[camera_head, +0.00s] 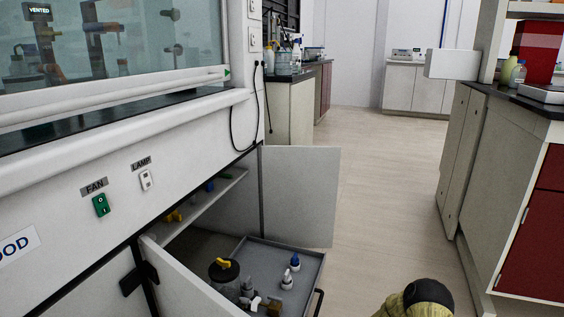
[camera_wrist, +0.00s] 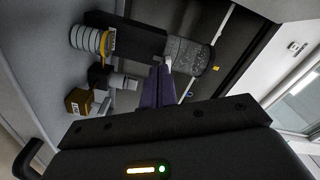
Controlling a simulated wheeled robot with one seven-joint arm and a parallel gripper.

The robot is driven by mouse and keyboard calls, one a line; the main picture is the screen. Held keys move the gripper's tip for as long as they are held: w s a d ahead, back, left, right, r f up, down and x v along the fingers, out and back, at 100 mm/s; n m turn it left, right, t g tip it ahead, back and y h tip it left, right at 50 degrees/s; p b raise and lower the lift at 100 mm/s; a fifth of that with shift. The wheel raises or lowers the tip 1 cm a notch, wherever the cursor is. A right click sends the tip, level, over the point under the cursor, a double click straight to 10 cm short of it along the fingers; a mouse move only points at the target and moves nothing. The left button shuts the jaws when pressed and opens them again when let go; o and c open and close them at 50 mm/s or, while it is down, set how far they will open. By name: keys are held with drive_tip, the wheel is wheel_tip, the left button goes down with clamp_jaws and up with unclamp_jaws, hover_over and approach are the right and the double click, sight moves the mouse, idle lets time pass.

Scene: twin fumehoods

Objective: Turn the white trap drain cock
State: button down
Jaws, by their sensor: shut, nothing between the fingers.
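In the wrist view, a small white piece (camera_wrist: 168,65), which looks like the drain cock, sits against a grey speckled cylinder (camera_wrist: 192,55). My gripper (camera_wrist: 160,72) is shut and empty, its dark purple fingers pointing at the white piece. The tips are very close to it; I cannot tell whether they touch. In the head view, a dark-lidded jar (camera_head: 223,270) with a yellow part on top stands in the open lower cabinet. A white fitting (camera_head: 254,303) shows in front of it, partly cut off by the door. My gripper is not clearly visible there.
A grey tray (camera_head: 306,264) holds small bottles (camera_head: 294,262) and a brown box (camera_head: 274,306). Two open cabinet doors (camera_head: 300,195) and (camera_head: 180,280) flank the opening.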

sight(254, 304)
drive_tip(key=b+x, duration=0.1)
drive_tip(key=x, duration=0.5)
drive_tip(key=shift+a, duration=0.3)
drive_tip(key=shift+w, duration=0.25)
drive_tip(key=shift+w+d+r, duration=0.15)
drive_tip(key=shift+d+r, duration=0.05)
idle(0.5)
drive_tip(key=shift+a+r+p, duration=0.15)
drive_tip(key=shift+r+p, duration=0.25)
drive_tip(key=shift+p, duration=0.25)
drive_tip(key=shift+f, duration=0.1)
drive_tip(key=shift+s+a+f, duration=0.15)
drive_tip(key=shift+s+f, duration=0.1)
drive_tip(key=shift+s, duration=0.25)
